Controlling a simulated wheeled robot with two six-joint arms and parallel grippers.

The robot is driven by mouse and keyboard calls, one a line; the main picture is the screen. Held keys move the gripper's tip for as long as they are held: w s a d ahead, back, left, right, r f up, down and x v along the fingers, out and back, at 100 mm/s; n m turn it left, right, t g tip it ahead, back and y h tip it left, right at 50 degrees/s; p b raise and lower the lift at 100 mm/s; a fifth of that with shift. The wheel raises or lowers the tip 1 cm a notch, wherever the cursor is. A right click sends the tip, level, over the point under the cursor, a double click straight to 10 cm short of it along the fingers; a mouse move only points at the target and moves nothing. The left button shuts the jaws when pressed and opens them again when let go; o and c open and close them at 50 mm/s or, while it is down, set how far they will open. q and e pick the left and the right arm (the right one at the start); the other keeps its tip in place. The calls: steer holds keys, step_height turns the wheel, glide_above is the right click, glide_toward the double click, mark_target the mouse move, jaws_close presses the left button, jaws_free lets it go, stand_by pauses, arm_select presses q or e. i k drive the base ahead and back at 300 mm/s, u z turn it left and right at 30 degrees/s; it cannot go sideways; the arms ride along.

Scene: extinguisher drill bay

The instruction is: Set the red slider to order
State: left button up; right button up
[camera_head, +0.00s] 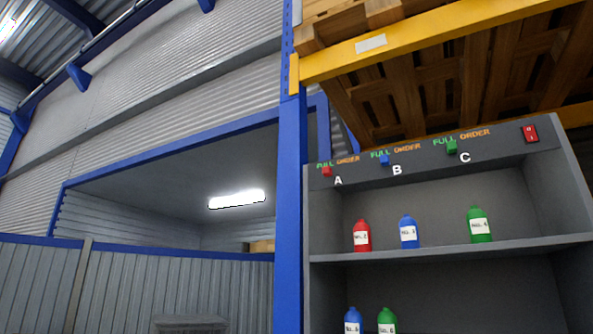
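The red slider (327,171) is a small red block on the grey header strip of the shelf unit, above the letter A. It sits at the left, below the green word FULL, with the orange word ORDER (348,159) to its right. A blue slider (383,160) above B and a green slider (451,147) above C sit on the same strip, also nearer their FULL words. Neither of my grippers shows in the head view.
The grey shelf unit (420,252) holds a red bottle (362,236), a blue bottle (408,232) and a green bottle (480,226); two more stand below. A red switch (531,134) is at the strip's right. A blue post (290,200) stands left; wooden pallets (450,80) are overhead.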

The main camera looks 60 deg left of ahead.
mark_target(326, 170)
steer(key=k, duration=0.15)
steer(key=u, duration=0.95)
